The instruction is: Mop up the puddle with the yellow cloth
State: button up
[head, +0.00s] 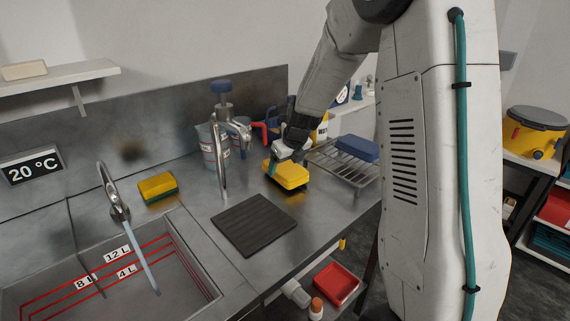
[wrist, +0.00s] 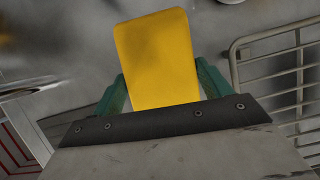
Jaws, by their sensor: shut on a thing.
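My gripper (head: 277,168) is over the steel counter, between the black ribbed mat and the wire rack. It is shut on the yellow cloth (head: 290,175), which looks like a folded, rounded pad. In the wrist view the cloth (wrist: 155,55) sticks out beyond the two green fingers of my gripper (wrist: 161,85), one on each side. The cloth is at or just above the counter; I cannot tell whether it touches. I cannot make out the puddle clearly in either view.
A yellow-green sponge (head: 157,187) lies behind the sink (head: 190,262), where a tap (head: 113,195) runs water. A black mat (head: 254,224), a second tap (head: 220,150) and jugs (head: 207,148) stand left of my gripper. A wire rack (head: 340,165) holds a blue block (head: 358,148).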

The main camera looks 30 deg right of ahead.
aim_at(293, 171)
jog(key=shift+f, duration=0.7)
jog(key=shift+s+d+r, duration=0.1)
jog(key=shift+s+d, duration=0.1)
jog(key=shift+s, duration=0.7)
jog(key=shift+s+d, duration=0.15)
jog(key=shift+s, duration=0.7)
jog(key=shift+s+d+f, duration=0.1)
jog(key=shift+s+d, duration=0.1)
jog(key=shift+s, duration=0.95)
jog(key=shift+s+d+f, duration=0.1)
jog(key=shift+s+d, duration=0.15)
jog(key=shift+s, duration=0.9)
jog(key=shift+s+d, duration=0.2)
jog(key=shift+s, duration=0.95)
jog(key=shift+w+a, duration=0.35)
jog(key=shift+w, duration=1.35)
jog(key=shift+w+a, duration=0.35)
jog(key=shift+w, duration=1.4)
jog(key=shift+w+a, duration=0.35)
jog(key=shift+w, duration=1.35)
jog(key=shift+r, duration=3.1)
